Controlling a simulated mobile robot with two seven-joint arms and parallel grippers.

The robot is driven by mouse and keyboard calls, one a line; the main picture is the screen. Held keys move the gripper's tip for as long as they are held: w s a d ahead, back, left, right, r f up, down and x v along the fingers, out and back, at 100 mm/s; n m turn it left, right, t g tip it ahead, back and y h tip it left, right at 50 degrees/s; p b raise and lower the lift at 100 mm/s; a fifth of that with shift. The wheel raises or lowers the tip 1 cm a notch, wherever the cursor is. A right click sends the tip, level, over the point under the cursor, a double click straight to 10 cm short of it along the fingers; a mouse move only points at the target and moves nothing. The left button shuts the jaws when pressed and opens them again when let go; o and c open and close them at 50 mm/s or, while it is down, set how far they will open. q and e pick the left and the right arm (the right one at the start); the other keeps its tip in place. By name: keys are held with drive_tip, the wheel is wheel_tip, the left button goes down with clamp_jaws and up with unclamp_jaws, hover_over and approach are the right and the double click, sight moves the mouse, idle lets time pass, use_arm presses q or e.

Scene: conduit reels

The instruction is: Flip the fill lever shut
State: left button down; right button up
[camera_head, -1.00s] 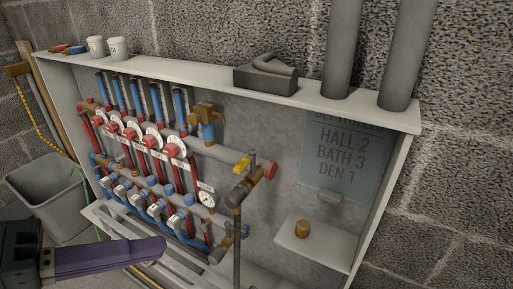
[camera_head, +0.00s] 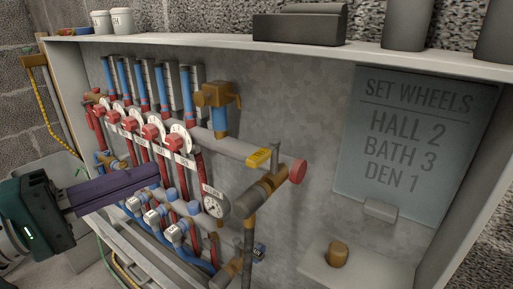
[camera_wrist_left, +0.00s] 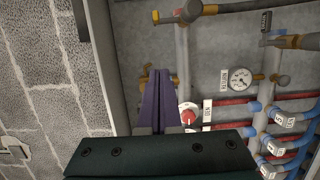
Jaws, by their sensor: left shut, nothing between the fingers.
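The shut fingers also show in the left wrist view (camera_wrist_left: 160,75), close to a red wheel (camera_wrist_left: 187,116). My right gripper is not in view.
Several red wheels (camera_head: 150,132) and blue-capped valves (camera_head: 175,232) crowd the manifold left of the lever. A gauge (camera_head: 214,206) sits below it. A sign (camera_head: 415,135) hangs at right, above a small shelf (camera_head: 365,272) with a brass piece (camera_head: 337,253).

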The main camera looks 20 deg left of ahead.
sight(259, 158)
use_arm(q)
drive_tip(key=w+d+p, duration=0.1)
drive_tip(key=w+d, duration=0.5)
drive_tip(key=d, duration=0.3)
drive_tip(key=shift+w+d+p, duration=0.15)
drive_tip(key=shift+w+p, duration=0.15)
drive_tip(key=shift+w, duration=0.1)
